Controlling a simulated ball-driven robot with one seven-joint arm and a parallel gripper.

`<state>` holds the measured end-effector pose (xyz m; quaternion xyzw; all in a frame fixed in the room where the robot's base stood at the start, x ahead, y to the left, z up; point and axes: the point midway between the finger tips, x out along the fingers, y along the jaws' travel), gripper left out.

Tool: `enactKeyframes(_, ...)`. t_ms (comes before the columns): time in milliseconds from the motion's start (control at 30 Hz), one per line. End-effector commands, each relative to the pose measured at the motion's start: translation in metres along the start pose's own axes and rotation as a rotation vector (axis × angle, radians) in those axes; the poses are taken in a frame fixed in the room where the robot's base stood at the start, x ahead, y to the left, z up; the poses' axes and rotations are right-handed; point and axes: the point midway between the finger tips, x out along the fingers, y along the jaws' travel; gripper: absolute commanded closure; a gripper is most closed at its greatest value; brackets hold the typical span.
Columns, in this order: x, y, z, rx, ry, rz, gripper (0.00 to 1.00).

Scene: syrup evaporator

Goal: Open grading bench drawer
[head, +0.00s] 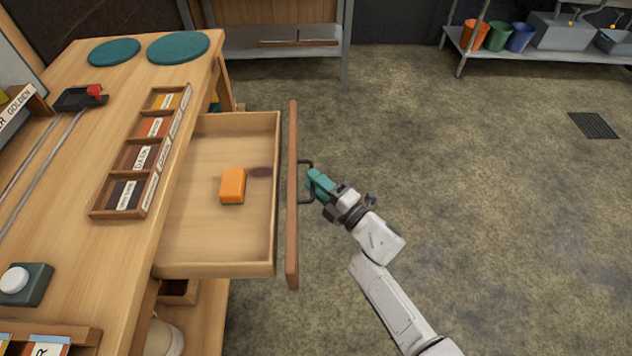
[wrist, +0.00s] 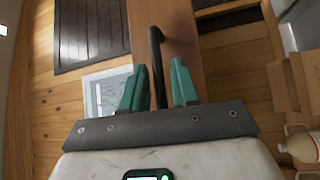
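The grading bench (head: 75,190) stands at the left in the head view. Its wooden drawer (head: 190,245) is pulled well out, with the inside exposed. The drawer front (head: 292,215) carries a dark bar handle (head: 305,200). My gripper (head: 313,184) is at this handle, on its outer side. In the wrist view the handle (wrist: 157,65) runs between the two teal fingers (wrist: 158,82), with a visible gap at each side. The fingers look open around the bar. An orange block (head: 232,186) lies in the drawer.
A divided sample tray (head: 125,214) and teal round pads (head: 178,48) sit on the bench top. A rear shelf (head: 560,48) holds coloured buckets and sinks. The floor right of the drawer is clear apart from my arm; a dark grate (head: 594,125) lies far right.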

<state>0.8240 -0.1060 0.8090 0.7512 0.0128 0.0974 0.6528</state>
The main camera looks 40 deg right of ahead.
Motion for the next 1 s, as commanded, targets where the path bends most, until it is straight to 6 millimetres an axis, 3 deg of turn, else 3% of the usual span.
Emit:
enactKeyframes(433, -0.009, -0.001, 0.000, 0.000, 0.000, 0.000, 0.62)
enactKeyframes(800, -0.076, -0.002, 0.000, 0.000, 0.000, -0.002, 0.62)
enactKeyframes(1000, -0.101, -0.001, 0.000, 0.000, 0.000, 0.000, 0.62)
